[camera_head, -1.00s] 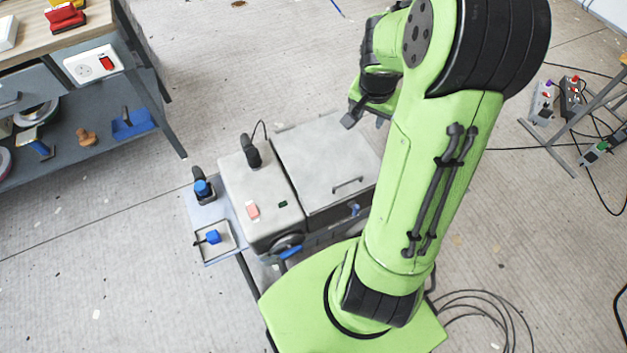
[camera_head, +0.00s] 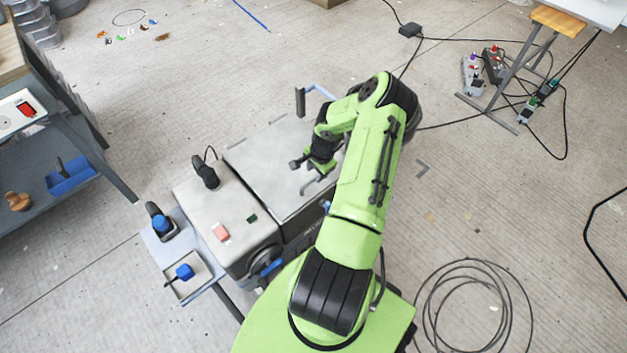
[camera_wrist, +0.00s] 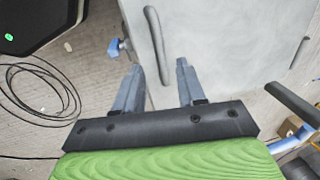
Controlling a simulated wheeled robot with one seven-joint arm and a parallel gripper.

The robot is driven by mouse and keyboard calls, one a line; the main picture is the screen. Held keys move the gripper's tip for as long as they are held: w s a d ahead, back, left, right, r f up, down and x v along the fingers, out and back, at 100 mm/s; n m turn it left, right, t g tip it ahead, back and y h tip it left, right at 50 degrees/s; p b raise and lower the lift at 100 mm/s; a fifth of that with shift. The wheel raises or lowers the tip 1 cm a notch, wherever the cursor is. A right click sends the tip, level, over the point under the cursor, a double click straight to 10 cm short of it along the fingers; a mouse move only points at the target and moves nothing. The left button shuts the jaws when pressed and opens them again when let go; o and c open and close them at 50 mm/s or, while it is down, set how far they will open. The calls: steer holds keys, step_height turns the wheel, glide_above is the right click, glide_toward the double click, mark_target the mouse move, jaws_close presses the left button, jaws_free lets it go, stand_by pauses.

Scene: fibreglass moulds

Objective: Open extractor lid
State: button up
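The extractor is a low grey machine with a flat, pale grey lid (camera_head: 258,165), which lies closed. A dark bar handle (camera_head: 313,186) sits near the lid's front edge. My gripper (camera_head: 305,176) is above the lid, close to the handle, partly hidden by the arm. In the wrist view my gripper (camera_wrist: 158,78) is open, with its two fingers apart. The handle (camera_wrist: 155,42) shows between and beyond the fingertips on the lid (camera_wrist: 225,45), its near end between them. I cannot tell whether the fingers reach down around it. Nothing is gripped.
Left of the lid is the machine's other half (camera_head: 225,215) with a dark knob. A side tray (camera_head: 190,285) holds blue-handled things. A workbench (camera_head: 60,150) stands at left. Cables (camera_head: 470,305) lie on the floor at right.

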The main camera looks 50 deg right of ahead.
mark_target(313, 179)
steer(key=f, duration=0.2)
steer(key=w+f+b, duration=0.1)
steer(key=f, duration=0.1)
steer(key=shift+d+f, duration=0.15)
steer(key=shift+f, duration=0.1)
steer(key=shift+r, duration=0.1)
jaws_close()
